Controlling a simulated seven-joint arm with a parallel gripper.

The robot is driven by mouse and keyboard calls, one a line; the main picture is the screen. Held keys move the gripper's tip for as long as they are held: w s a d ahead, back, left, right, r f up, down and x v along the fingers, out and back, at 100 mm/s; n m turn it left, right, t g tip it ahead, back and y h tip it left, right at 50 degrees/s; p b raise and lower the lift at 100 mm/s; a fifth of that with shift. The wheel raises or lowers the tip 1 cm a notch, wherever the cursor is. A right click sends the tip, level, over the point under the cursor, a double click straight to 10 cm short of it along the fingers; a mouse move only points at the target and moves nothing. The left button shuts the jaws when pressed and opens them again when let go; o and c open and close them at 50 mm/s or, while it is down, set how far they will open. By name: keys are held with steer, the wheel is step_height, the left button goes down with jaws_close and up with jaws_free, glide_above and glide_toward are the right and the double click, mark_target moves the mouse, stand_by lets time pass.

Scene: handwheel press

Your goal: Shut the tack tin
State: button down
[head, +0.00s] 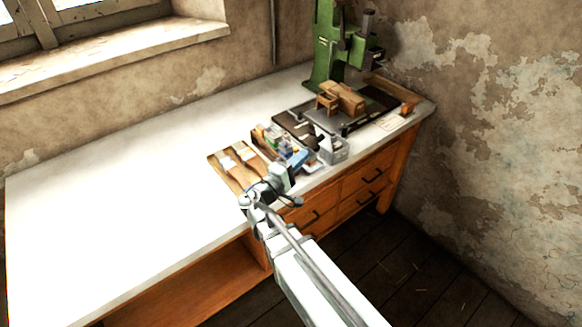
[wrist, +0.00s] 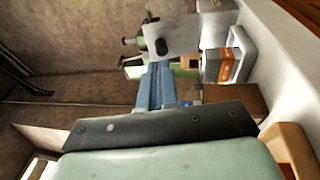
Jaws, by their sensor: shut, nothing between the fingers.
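My gripper (head: 289,172) is shut and empty, low over the front of the bench, by the small items. A small blue thing (head: 297,159), possibly the tack tin, is just beyond its tip; I cannot tell whether they touch. In the wrist view a blue upright shape (wrist: 156,86) shows past the dark edge of a large pale surface, probably my gripper, which hides what lies below. A grey box with an orange label (wrist: 222,66) is to its right. The tin's lid cannot be made out clearly.
A wooden board with pale pieces (head: 226,177) lies left of the gripper. A grey block-like item (head: 333,149) stands to the right. The green press (head: 326,70) and a wooden block (head: 346,97) are farther back. The left of the white bench (head: 110,215) is clear.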

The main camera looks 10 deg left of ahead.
mark_target(318, 141)
steer(key=shift+x, duration=2.7)
steer(key=shift+r, duration=0.1)
